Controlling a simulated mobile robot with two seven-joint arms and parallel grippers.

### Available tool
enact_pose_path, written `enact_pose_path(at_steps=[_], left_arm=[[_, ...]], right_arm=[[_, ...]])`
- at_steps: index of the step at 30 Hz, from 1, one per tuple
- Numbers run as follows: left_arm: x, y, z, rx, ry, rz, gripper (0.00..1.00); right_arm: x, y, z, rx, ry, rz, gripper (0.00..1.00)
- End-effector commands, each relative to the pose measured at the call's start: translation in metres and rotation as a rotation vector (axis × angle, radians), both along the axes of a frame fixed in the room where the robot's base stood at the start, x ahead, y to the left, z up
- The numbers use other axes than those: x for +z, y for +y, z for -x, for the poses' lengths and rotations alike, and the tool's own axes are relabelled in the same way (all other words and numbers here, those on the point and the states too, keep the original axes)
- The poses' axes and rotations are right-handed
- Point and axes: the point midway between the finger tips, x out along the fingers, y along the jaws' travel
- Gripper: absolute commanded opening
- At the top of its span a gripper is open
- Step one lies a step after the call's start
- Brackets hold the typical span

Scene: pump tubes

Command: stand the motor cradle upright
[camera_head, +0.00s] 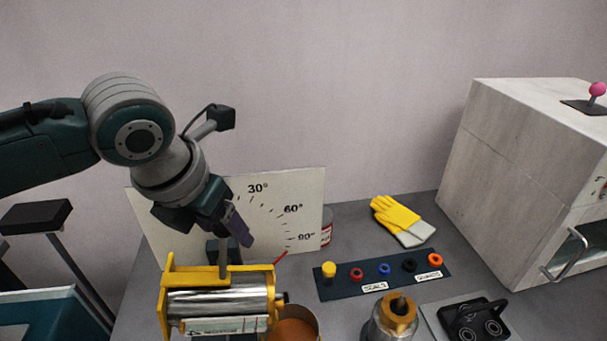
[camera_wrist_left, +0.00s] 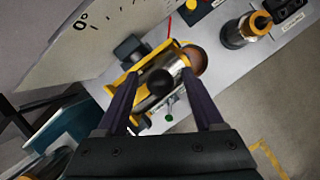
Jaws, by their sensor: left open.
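The motor cradle (camera_head: 168,290) is a yellow frame around a silver cylinder that lies level, in front of a white angle board (camera_head: 300,190). A red pointer beside it is near the 90° mark. My left gripper (camera_head: 236,250) is just above the cradle's back edge, fingers pointing down. In the left wrist view the open fingers (camera_wrist_left: 160,74) have the yellow cradle (camera_wrist_left: 150,57) in the gap between them; I cannot tell whether they touch it. A dark round knob (camera_wrist_left: 160,82) and a green-tipped part show there. My right gripper is not in view.
A copper-coloured round vessel (camera_head: 297,326) stands right of the cradle. Further right are a dark tray of coloured rings (camera_head: 330,290), a metal bottle-like part (camera_head: 390,330), a black device (camera_head: 475,322), yellow gloves (camera_head: 395,215) and a grey cabinet (camera_head: 520,170). A can (camera_head: 327,230) stands by the board.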

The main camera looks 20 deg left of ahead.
Motion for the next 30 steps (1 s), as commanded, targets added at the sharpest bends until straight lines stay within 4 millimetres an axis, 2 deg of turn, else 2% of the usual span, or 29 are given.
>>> enact_pose_path(at_steps=[3, 7, 18, 30], left_arm=[[-0.016, 0.000, -0.006, 0.001, 0.001, -0.001, 0.69], [-0.026, 0.000, -0.010, 0.001, 0.001, 0.000, 0.69], [-0.030, 0.001, -0.012, -0.001, -0.001, -0.001, 0.69], [-0.030, 0.001, -0.012, 0.000, -0.001, -0.001, 0.24]], right_arm=[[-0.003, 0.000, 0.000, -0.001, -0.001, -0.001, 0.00], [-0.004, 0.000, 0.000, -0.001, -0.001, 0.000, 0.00], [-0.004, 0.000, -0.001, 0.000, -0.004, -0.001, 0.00], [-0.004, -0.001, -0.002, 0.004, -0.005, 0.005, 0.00]])
